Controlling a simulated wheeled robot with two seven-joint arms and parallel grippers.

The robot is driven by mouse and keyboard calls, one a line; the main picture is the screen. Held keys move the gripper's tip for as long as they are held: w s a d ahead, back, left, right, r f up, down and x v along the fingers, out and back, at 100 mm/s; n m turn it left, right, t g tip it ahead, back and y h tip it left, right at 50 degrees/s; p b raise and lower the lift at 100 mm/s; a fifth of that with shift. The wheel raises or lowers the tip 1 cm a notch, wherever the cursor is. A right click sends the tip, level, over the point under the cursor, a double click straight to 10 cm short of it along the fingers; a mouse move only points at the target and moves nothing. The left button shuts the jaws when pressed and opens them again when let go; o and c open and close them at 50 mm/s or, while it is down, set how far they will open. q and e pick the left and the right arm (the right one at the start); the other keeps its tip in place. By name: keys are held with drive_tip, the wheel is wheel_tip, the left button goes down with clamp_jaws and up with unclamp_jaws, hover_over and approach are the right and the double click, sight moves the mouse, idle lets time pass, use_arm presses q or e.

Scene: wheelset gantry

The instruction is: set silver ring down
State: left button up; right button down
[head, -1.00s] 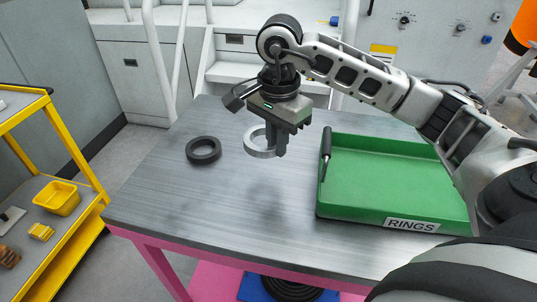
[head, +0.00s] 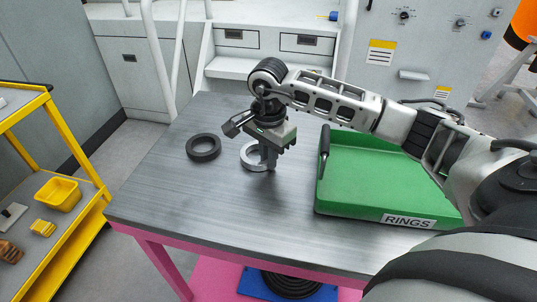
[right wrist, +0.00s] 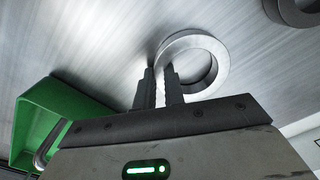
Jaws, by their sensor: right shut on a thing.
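The silver ring (head: 252,158) is at the table top, between the black ring and the green tray, and lies about flat. My right gripper (head: 268,166) points down and is shut on the ring's right side in the head view. In the right wrist view, the two fingers (right wrist: 160,92) straddle the wall of the silver ring (right wrist: 205,62). The ring looks at or very near the table surface; I cannot tell whether it touches. My left gripper is not in view.
A black ring (head: 203,147) lies on the grey metal table (head: 190,205) to the left. A green tray labelled RINGS (head: 375,180) stands to the right. The table front is clear. A yellow cart (head: 62,255) stands at the far left.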

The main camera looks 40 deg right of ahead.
drive_tip(key=c, duration=1.5)
unclamp_jaws()
drive_tip(key=shift+f, duration=0.1)
drive_tip(key=shift+r+p, duration=0.3)
drive_tip(key=shift+p, duration=0.05)
wheel_tip(320, 180, up, 12)
drive_tip(key=shift+f+b, duration=0.1)
drive_tip(key=shift+b, duration=0.65)
